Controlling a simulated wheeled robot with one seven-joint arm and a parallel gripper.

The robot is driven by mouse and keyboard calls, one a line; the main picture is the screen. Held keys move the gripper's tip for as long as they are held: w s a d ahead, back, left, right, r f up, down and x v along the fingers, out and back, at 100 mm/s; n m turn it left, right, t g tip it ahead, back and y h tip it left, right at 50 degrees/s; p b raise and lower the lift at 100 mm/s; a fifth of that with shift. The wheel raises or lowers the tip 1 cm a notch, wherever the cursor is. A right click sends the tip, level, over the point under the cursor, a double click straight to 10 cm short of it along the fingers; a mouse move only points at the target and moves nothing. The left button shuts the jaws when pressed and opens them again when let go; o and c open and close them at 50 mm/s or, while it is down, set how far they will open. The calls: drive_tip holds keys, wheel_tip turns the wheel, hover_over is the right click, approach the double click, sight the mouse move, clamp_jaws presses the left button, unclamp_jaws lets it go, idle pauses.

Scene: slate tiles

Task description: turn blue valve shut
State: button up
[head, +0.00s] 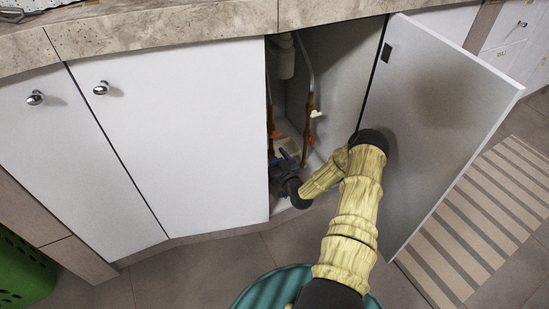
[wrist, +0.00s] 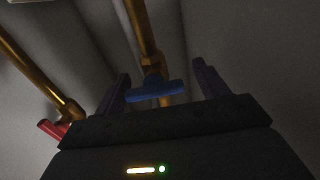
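The blue valve handle (wrist: 155,91) sits on a brass-coloured pipe (wrist: 140,25) inside the cabinet, and in the wrist view it lies crosswise to that pipe. My gripper (wrist: 162,85) is open, with one dark finger on each side of the blue handle and visible gaps between. In the head view my gripper (head: 278,165) reaches into the open cabinet at its lower left, and I cannot make out the blue handle there. A red valve handle (wrist: 53,129) is on a second pipe to the left; it also shows in the head view (head: 312,140).
The cabinet door (head: 440,120) stands open to the right of my arm. A closed white door (head: 175,130) bounds the opening on the left. A stone countertop (head: 160,30) is above. A striped mat (head: 490,210) and a green basket (head: 22,270) are on the floor.

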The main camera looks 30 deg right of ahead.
drive_tip(key=shift+s+d, duration=0.1)
drive_tip(key=shift+d, duration=0.05)
drive_tip(key=s+p, duration=0.7)
drive_tip(key=s, duration=1)
drive_tip(key=shift+s+d, duration=0.2)
drive_tip(key=shift+d, duration=0.1)
